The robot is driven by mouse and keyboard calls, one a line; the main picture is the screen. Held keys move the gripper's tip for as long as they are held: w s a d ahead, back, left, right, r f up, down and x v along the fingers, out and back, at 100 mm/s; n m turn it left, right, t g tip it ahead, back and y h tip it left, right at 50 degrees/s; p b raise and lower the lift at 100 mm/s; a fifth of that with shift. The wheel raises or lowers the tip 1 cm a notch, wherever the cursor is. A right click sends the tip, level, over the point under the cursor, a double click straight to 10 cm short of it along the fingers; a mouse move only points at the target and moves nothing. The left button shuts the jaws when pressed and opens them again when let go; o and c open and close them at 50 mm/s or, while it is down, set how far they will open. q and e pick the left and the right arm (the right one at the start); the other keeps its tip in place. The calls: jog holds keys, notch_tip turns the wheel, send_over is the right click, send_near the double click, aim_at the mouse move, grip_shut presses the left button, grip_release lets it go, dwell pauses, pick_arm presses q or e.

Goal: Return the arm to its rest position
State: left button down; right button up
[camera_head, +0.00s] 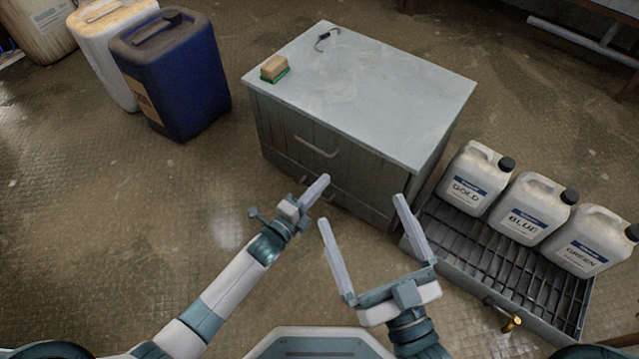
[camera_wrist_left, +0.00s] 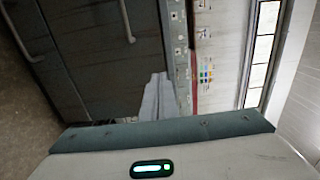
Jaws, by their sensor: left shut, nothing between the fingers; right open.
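My left gripper (camera_head: 316,188) is shut and empty in the head view, in front of the grey cabinet's drawer fronts. Its closed fingers (camera_wrist_left: 157,98) also show in the left wrist view, with the dark drawer fronts and two handles beyond. My right gripper (camera_head: 362,212) is open and empty, lower and to the right, its two fingers spread wide and pointing toward the cabinet. Whether the left fingertips touch the cabinet cannot be told.
The grey cabinet (camera_head: 380,95) carries a sponge (camera_head: 274,67) and a small dark hook-like item (camera_head: 325,38). A grated tray (camera_head: 480,255) at right holds white jugs labelled GOLD (camera_head: 468,180), BLUE (camera_head: 532,210) and GREEN (camera_head: 588,242). A blue drum (camera_head: 185,80) stands at upper left.

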pick_arm(q)
jog(key=shift+s+a, duration=0.15)
pick_arm(e)
jog(key=shift+f, duration=0.1)
dwell(0.4)
